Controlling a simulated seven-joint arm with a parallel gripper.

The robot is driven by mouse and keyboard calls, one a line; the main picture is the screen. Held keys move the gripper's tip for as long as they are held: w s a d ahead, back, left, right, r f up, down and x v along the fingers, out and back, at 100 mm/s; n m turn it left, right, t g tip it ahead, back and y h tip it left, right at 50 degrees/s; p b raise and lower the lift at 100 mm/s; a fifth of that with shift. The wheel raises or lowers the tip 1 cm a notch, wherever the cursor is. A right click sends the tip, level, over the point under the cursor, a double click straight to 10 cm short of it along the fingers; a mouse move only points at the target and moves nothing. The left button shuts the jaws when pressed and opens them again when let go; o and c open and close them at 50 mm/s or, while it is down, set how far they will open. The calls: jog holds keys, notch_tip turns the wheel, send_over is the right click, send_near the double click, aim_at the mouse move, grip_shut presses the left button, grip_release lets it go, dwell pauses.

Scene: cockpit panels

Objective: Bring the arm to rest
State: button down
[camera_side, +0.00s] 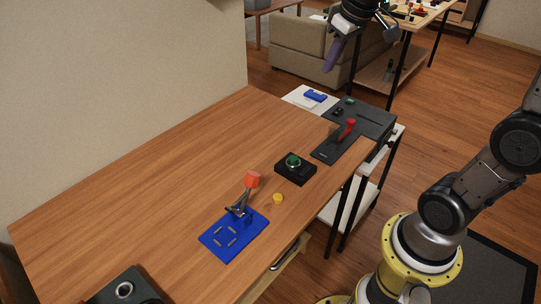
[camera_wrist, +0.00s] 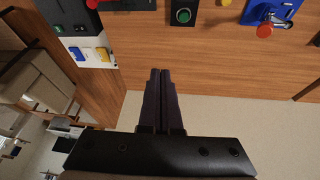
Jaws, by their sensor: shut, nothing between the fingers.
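My gripper (camera_side: 329,68) is in the upper part of the side view, raised high above the far end of the table, with its fingers pointing down. In the wrist view its two dark fingers (camera_wrist: 160,72) lie close together, shut and empty. It touches nothing. The wooden table (camera_side: 150,190) lies below and in front of it.
On the table are a blue plate with a red-capped lever (camera_side: 252,179), a yellow button (camera_side: 278,198), a black box with a green button (camera_side: 293,161) and a dark panel with a red handle (camera_side: 347,129). A wall (camera_side: 120,70) stands behind.

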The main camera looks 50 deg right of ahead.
jog(key=s+a+n+t, duration=0.2)
jog(key=s+a, duration=0.6)
jog(key=s, duration=0.2)
jog(key=s+a+f+y, duration=0.1)
jog(key=s+f, duration=0.4)
jog(key=s, duration=0.2)
jog(key=shift+a+f+m+g, duration=0.3)
jog(key=shift+a+m, duration=0.1)
